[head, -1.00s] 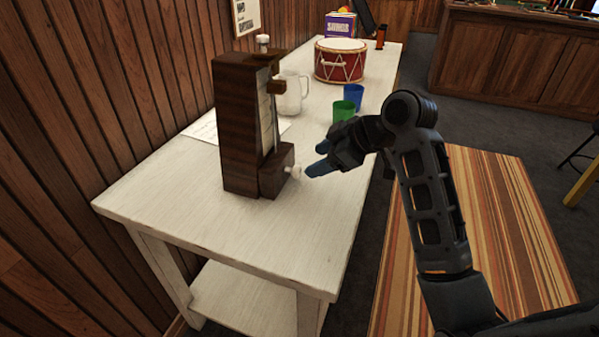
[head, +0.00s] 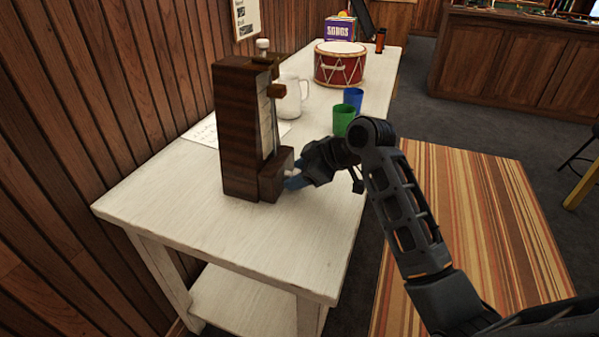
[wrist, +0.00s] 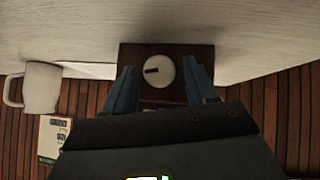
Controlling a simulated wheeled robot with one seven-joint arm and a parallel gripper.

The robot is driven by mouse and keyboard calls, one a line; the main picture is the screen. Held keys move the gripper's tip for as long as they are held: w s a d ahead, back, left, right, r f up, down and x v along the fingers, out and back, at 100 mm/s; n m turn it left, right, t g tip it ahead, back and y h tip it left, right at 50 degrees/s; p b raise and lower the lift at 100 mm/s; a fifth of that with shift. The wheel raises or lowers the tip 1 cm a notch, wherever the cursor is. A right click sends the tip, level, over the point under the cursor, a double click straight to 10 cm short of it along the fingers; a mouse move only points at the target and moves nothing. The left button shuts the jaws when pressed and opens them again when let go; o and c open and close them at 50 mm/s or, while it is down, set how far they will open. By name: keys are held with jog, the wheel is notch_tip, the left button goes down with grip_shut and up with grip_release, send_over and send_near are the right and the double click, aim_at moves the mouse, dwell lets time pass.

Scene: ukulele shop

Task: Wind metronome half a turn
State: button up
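The dark wooden metronome (head: 237,130) stands upright on the white table (head: 200,225), near the wall. Its low base block (head: 272,178) faces my arm. In the wrist view a round white winding knob (wrist: 165,72) with a dark mark on its left half sits on the brown metronome base (wrist: 140,52). In the head view my gripper (head: 291,181) is at the base block and mostly hides the knob.
A white pitcher (head: 291,98) and a paper sheet (head: 203,131) are behind the metronome. A green cup (head: 343,118), a blue cup (head: 353,98) and a red drum (head: 340,65) stand farther back. The table's front area is clear.

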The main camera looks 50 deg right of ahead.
jog(key=c, duration=0.9)
